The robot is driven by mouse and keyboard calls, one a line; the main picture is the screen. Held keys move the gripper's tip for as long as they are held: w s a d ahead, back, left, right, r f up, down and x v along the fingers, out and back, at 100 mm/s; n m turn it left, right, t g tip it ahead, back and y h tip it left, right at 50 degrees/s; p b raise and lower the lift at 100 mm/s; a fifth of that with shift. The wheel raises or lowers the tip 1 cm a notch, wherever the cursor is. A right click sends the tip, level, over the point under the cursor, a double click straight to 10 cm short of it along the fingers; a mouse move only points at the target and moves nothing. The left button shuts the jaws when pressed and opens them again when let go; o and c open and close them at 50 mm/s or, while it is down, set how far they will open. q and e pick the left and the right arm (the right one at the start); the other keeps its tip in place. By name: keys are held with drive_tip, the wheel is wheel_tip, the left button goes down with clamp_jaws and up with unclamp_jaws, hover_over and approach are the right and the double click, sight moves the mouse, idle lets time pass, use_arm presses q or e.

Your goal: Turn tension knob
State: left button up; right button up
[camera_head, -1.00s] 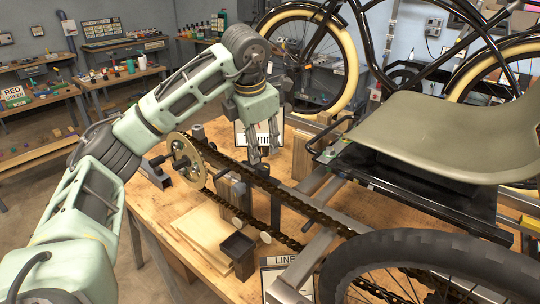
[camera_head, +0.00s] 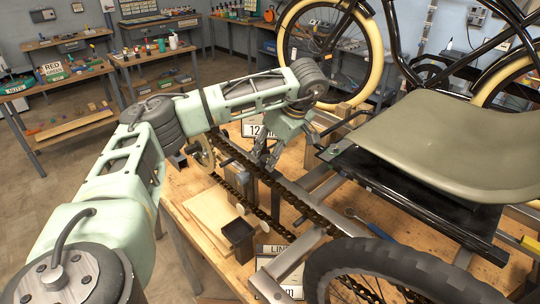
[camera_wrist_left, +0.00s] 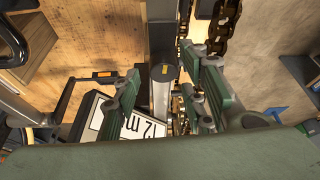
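My left gripper (camera_head: 266,156) reaches down over the chain (camera_head: 236,153) near the metal frame bars. In the left wrist view its fingers (camera_wrist_left: 165,98) are apart, with a grey round knob-like cylinder (camera_wrist_left: 163,73) bearing a small yellow mark between them. I take this to be the tension knob; I cannot tell if the fingers touch it. The knob cannot be made out in the head view. The toothed chainring (camera_head: 206,152) is partly hidden by my left arm. The right gripper is not in view.
A "12 mm" sign (camera_head: 256,131) stands close behind the gripper and shows under the fingers in the wrist view. The olive seat (camera_head: 455,145) and black tyre (camera_head: 400,262) crowd the right. A dark open box (camera_head: 238,238) and a wrench (camera_head: 368,222) are on the bench.

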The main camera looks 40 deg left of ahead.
use_arm(q)
drive_tip(key=shift+x, duration=1.55)
drive_tip(key=shift+d+r, duration=0.1)
drive_tip(key=shift+r, duration=0.05)
clamp_jaws()
